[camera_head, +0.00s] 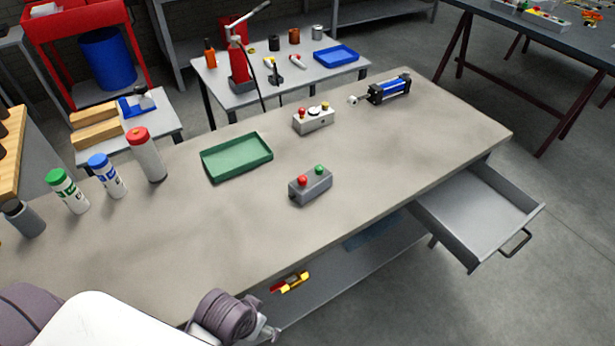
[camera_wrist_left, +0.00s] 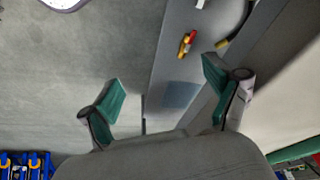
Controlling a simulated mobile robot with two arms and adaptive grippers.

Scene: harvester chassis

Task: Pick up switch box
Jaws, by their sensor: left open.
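A grey switch box (camera_head: 310,186) with a red and a green button sits upright on the workbench (camera_head: 400,140), right of the green tray. A second, paler box (camera_head: 314,120) with a red button, a dark-and-white round part and a yellow button stands farther back. I cannot tell from its look alone which one the task names. My left gripper (camera_wrist_left: 165,97) is open and empty in the left wrist view, with its green-padded fingers spread apart. In the head view my left arm is at the bottom edge, well short of both boxes. My right gripper is not in view.
A green tray (camera_head: 236,157) and several capped bottles (camera_head: 146,155) stand left of the switch box. A blue-and-black cylinder (camera_head: 389,89) lies at the far right. An open drawer (camera_head: 478,215) juts out at the right. A red-and-yellow item (camera_head: 290,282) lies on the lower shelf.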

